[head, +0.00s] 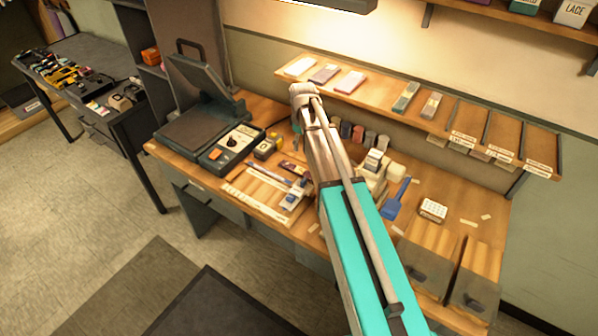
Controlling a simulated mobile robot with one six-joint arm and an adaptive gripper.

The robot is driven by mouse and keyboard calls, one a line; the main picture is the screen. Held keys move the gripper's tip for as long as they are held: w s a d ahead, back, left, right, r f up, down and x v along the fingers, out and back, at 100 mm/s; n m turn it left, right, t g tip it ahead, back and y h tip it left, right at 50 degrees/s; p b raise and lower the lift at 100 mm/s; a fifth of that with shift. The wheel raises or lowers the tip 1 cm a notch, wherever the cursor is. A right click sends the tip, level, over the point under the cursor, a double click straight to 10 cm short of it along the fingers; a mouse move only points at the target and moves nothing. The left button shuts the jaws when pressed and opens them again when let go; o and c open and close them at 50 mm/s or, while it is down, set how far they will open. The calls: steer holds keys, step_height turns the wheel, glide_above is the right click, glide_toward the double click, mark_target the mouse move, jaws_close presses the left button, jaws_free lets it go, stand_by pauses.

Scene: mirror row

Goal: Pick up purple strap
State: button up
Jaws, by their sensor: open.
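My arm reaches up from the bottom right, and my gripper (303,91) is at its far end, in front of the raised shelf. The gripper is open, though its fingers are small and seen from behind. I see nothing held in it. I cannot tell which of these is the purple strap. My arm hides part of the bench.
A heat-press-like machine (203,118) stands at the bench's left. A blue scraper-like tool (396,200) lies right of my arm. A lamp hangs above.

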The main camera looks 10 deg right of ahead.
steer(key=shift+w+f, duration=0.1)
steer(key=shift+w, duration=0.05)
stand_by(0.3)
steer(key=b, duration=0.9)
glide_above(301, 171)
step_height(301, 171, down, 8)
steer(key=shift+w+d+f, duration=0.1)
steer(key=shift+d+f, duration=0.05)
steer(key=shift+f, duration=0.05)
steer(key=shift+f+b, duration=2.45)
steer(key=shift+f, duration=0.15)
steer(key=shift+a, duration=0.2)
steer(key=shift+c, duration=0.2)
jaws_close()
steer(key=shift+r, duration=0.25)
